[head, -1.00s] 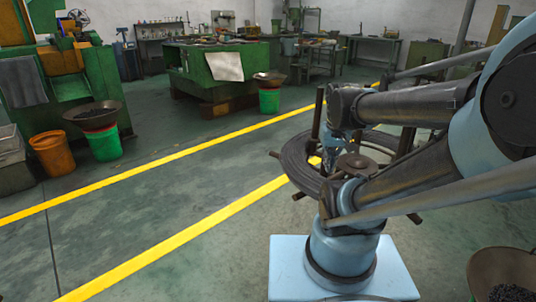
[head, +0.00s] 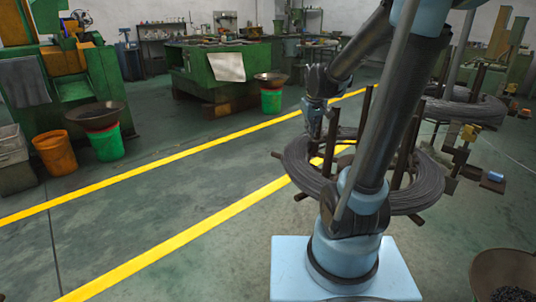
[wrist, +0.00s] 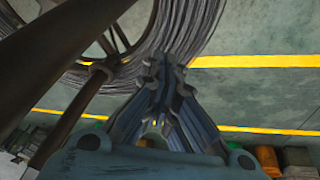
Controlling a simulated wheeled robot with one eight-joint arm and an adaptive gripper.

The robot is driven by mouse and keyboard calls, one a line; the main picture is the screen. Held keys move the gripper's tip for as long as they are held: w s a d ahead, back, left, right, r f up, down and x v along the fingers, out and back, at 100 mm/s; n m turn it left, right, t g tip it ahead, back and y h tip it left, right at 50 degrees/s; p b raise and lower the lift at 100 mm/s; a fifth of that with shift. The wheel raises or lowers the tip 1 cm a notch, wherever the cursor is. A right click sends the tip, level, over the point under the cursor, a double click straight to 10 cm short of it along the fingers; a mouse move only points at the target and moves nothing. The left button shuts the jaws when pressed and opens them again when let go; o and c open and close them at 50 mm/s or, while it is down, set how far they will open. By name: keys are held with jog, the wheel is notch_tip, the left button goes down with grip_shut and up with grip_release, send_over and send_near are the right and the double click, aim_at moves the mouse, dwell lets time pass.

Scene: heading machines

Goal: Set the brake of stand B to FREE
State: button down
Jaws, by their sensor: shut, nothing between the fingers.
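Two stands carrying grey wire coils are in the head view. The near coil (head: 300,165) lies on a stand with upright dark posts, partly behind my arm. The other coil (head: 465,108) lies on a stand farther back at the right. I cannot read a letter on either, so I cannot tell which is stand B. No brake lever or FREE mark can be made out. My gripper (head: 314,133) is shut and empty, pointing down by the far left side of the near coil. In the wrist view its fingers (wrist: 165,72) meet beside the coil edge (wrist: 185,35).
A yellow block (head: 468,133) with small brown and blue parts stands between the coils at the right. A bowl (head: 505,268) of dark pieces is at the lower right. Green machines (head: 225,65) stand at the back.

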jog(key=w+a+f+n+t, duration=0.1)
jog(key=w+a+f, duration=0.4)
jog(key=w, duration=0.4)
jog(key=w+a+f+n, duration=0.2)
jog(key=w+a+f, duration=0.2)
jog(key=w, duration=0.5)
jog(key=w+a+f+n+t, duration=0.1)
jog(key=w+a+f, duration=0.4)
jog(key=w, duration=0.4)
jog(key=w+a+f+n, duration=0.1)
jog(key=w+a+f, duration=0.4)
jog(key=f, duration=0.4)
jog(key=shift+w+a+n+t+y, duration=0.3)
jog(key=shift+a+n+y, duration=0.1)
jog(key=shift+a, duration=0.15)
jog(key=w+d+r+x, duration=0.1)
jog(key=d+x, duration=0.1)
jog(key=x, duration=1)
jog(key=shift+w+d+f, duration=0.2)
jog(key=shift+w, duration=0.25)
